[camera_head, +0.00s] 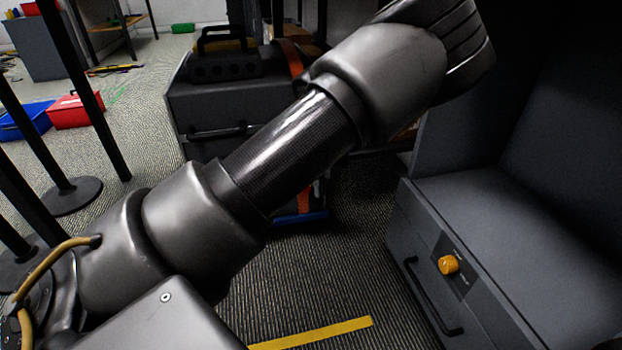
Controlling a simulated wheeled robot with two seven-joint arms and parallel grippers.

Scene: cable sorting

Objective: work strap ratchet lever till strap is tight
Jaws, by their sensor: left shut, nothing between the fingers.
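An orange strap (292,57) runs down over a dark case (208,107) on the floor at the upper middle. A lower piece of orange also shows below my arm. My left arm crosses the view from lower left to upper right and hides the middle of the strap and part of the case. I cannot make out the ratchet or its lever; they may be behind the arm. No fingertips of my left gripper show, and my right gripper is not in view.
A grey cabinet (520,215) with an orange knob (448,265) and dark handle stands at the right. Black posts stand at the left, near a red box (76,111) and a blue bin (27,122). Yellow tape (315,333) marks clear carpet at the lower middle.

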